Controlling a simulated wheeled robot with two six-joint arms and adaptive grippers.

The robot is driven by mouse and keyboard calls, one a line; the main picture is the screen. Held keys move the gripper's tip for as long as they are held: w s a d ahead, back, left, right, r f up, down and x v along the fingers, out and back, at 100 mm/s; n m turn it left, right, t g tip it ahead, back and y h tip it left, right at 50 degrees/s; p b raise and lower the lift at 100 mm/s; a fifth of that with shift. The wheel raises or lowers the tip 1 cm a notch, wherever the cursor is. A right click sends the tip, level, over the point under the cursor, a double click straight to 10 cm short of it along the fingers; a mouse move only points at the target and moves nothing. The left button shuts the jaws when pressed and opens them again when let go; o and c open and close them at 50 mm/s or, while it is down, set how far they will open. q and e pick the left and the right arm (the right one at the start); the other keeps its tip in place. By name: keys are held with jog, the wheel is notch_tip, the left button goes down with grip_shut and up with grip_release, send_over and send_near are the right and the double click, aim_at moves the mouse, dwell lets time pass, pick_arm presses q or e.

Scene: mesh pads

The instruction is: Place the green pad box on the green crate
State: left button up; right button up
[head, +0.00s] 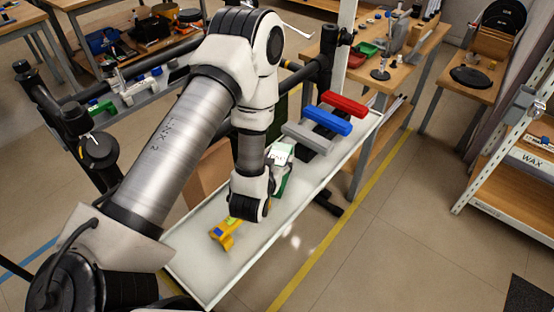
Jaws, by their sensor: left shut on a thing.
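My left arm reaches down over the long white-topped table. My left gripper (264,190) is low over the table and mostly hidden behind its own wrist. The green pad box (281,155), with a white labelled face and a green side, shows at the wrist's right. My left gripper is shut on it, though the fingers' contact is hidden. I cannot make out a separate green crate beside the box; my arm covers part of that area. My right gripper is out of view.
Grey (308,138), blue (328,120) and red (345,103) pieces line the table's far end. A small yellow object (226,234) shows left of the wrist. The table's near end (210,275) is bare. A shelf rack (515,190) stands at right, with open floor between.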

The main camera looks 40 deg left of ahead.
pick_arm(q)
jog(key=shift+f, duration=0.15)
jog(key=o, duration=1.4)
